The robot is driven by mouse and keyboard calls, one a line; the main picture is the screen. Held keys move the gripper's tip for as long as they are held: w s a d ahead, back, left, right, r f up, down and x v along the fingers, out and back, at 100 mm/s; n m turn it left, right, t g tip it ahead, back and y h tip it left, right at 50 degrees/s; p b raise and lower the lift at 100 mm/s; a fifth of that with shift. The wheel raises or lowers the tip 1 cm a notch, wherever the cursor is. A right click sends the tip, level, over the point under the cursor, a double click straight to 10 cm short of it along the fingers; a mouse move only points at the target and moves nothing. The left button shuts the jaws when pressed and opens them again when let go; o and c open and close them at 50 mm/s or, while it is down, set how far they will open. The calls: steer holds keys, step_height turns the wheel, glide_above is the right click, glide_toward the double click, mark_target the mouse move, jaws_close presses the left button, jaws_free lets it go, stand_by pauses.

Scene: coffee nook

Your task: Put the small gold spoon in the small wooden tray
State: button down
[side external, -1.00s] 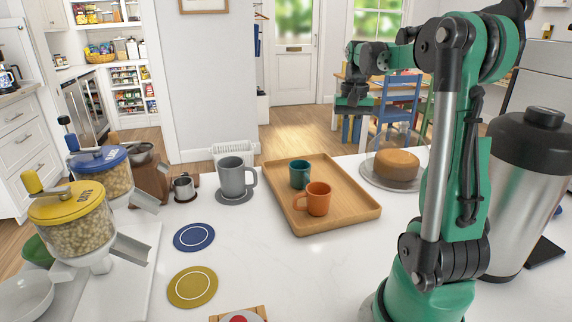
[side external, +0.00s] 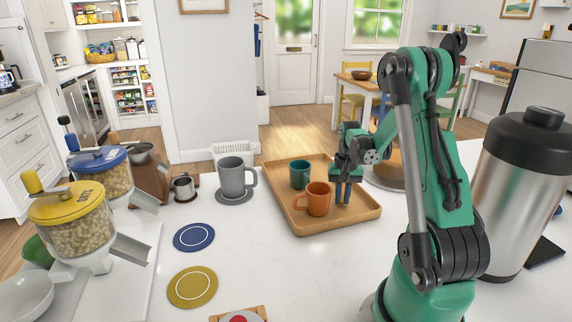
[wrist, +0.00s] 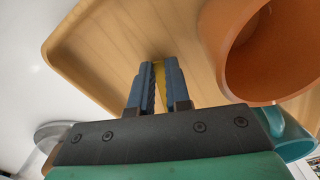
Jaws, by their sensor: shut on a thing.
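My gripper (side external: 343,190) is low over the right part of a light wooden tray (side external: 338,223), fingers pointing down, right of the orange mug. In the wrist view, my gripper (wrist: 158,70) is shut on the small gold spoon (wrist: 160,84). Only a narrow yellow strip of the spoon shows between the blue fingers. The spoon cannot be made out in the side view. The tray floor (wrist: 105,45) lies behind the fingertips; I cannot tell whether the spoon touches it.
An orange mug (side external: 318,200) and a teal mug (side external: 299,172) stand in the tray, close to my gripper. A grey mug (side external: 231,176) stands left of the tray. A steel urn (side external: 522,200) stands at right.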

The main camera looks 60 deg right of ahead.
steer(key=c, duration=0.9)
jaws_free()
steer(key=shift+f, duration=0.15)
steer(key=shift+o, duration=0.2)
step_height(320, 180, up, 12)
steer(key=w+a+n+t, duration=0.2)
steer(key=a+n, duration=0.2)
steer(key=a, duration=0.5)
steer(key=w+a+n+t, duration=0.2)
steer(key=a+n, duration=0.2)
steer(key=a, duration=0.5)
steer(key=w+a+r+n+t, duration=0.1)
steer(key=a+n+t, duration=0.2)
steer(key=a, duration=0.7)
steer(key=shift+w+n, duration=0.4)
steer(key=shift+n, duration=0.5)
